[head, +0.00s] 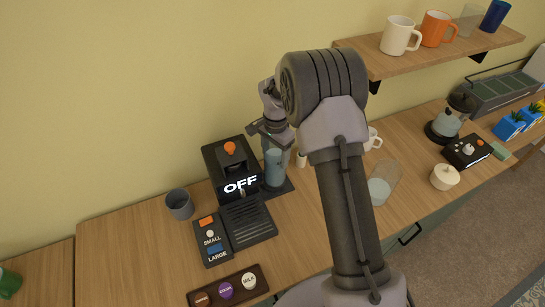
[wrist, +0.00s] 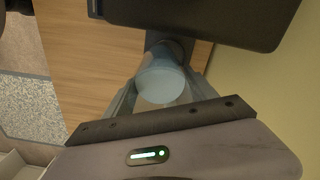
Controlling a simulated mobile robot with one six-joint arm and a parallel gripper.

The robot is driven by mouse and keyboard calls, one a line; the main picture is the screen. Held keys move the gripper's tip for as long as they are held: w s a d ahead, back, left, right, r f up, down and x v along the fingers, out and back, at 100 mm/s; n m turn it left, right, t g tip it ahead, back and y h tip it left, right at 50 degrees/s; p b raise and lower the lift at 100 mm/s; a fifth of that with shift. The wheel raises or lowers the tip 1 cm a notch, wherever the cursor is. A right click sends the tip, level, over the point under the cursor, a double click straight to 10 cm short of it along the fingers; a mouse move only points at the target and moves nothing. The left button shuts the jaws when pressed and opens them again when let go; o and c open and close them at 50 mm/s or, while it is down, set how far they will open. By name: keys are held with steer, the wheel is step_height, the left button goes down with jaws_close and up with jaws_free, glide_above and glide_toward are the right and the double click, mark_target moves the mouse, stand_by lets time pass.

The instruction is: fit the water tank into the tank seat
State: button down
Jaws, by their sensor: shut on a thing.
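The water tank (head: 275,172) is a translucent blue cylinder, upright beside the right side of the black coffee machine (head: 228,165). My gripper (head: 272,143) is above the tank, shut on its upper part. In the wrist view the tank (wrist: 162,82) sits between the two fingers, close to the dark machine body (wrist: 200,18). The tank seat (head: 284,188) shows as a dark base at the machine's right side, under the tank. The tank covers much of the seat, and I cannot tell whether its bottom touches it.
A grey cup (head: 180,204) stands left of the machine, and a button panel (head: 212,241) in front. A pod tray (head: 228,287) lies nearer. Right of my arm are a clear glass (head: 383,184) and a white mug (head: 373,139). A wall shelf (head: 440,52) holds mugs.

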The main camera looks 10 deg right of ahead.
steer(key=shift+w+a+f, duration=0.1)
steer(key=shift+w+f, duration=0.1)
steer(key=shift+w, duration=0.85)
step_height(320, 180, down, 3)
steer(key=shift+f+b, duration=0.15)
steer(key=shift+b, duration=0.15)
steer(key=shift+f, duration=0.2)
steer(key=shift+c, duration=1.4)
jaws_free()
steer(key=shift+r, duration=0.15)
